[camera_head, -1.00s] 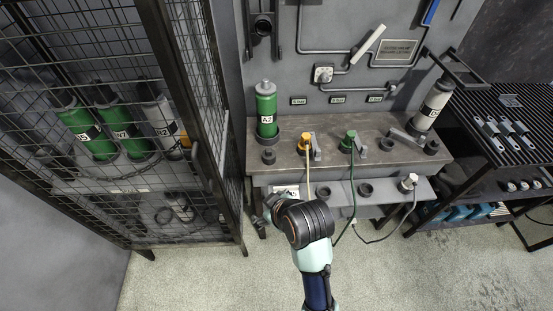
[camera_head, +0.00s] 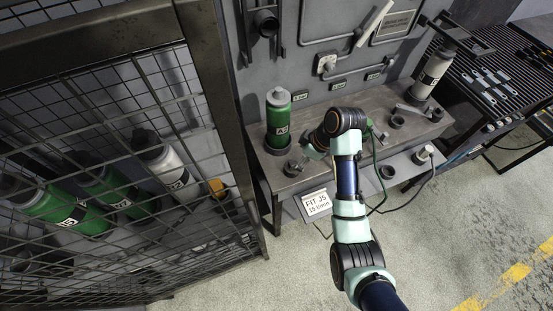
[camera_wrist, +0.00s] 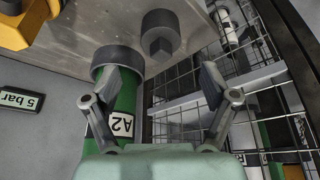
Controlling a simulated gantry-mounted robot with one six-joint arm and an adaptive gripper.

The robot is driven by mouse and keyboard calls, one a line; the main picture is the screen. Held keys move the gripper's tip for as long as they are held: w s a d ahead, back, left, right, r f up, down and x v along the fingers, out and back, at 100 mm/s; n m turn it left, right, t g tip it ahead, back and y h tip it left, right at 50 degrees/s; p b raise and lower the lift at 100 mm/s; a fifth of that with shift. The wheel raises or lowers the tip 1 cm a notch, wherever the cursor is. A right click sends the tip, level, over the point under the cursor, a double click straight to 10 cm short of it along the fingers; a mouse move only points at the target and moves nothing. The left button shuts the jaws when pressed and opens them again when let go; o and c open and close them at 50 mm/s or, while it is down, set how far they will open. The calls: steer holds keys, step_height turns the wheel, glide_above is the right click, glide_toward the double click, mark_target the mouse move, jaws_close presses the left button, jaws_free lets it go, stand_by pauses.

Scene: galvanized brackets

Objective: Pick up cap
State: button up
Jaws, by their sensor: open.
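A dark grey cap (camera_wrist: 160,32) with a square nub lies on the workbench in the wrist view, in front of the green cylinder A2. It also shows in the head view (camera_head: 291,169), partly beside my gripper. My gripper (camera_wrist: 162,82) is open and empty, with its two fingers spread. The cap shows beyond the fingertips, between their lines, and does not appear touched. In the head view my gripper (camera_head: 306,160) is low over the bench's left part, just right of the cap; its fingers are small and hard to make out there.
The green cylinder A2 (camera_head: 278,122) stands upright in a dark ring close to the cap. A wire mesh cage (camera_head: 215,110) with cylinders stands at the left. A yellow fitting (camera_wrist: 28,22) is near the bench edge. A sign (camera_head: 317,203) hangs on the bench front.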

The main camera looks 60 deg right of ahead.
mark_target(289, 164)
step_height(289, 164, down, 2)
steer(key=shift+a+f+b, duration=0.1)
steer(key=shift+b, duration=0.3)
steer(key=shift+w+f, duration=0.1)
steer(key=shift+w, duration=0.1)
steer(key=b+x, duration=0.2)
steer(key=x, duration=0.3)
steer(key=shift+f, duration=0.15)
steer(key=c, duration=1.2)
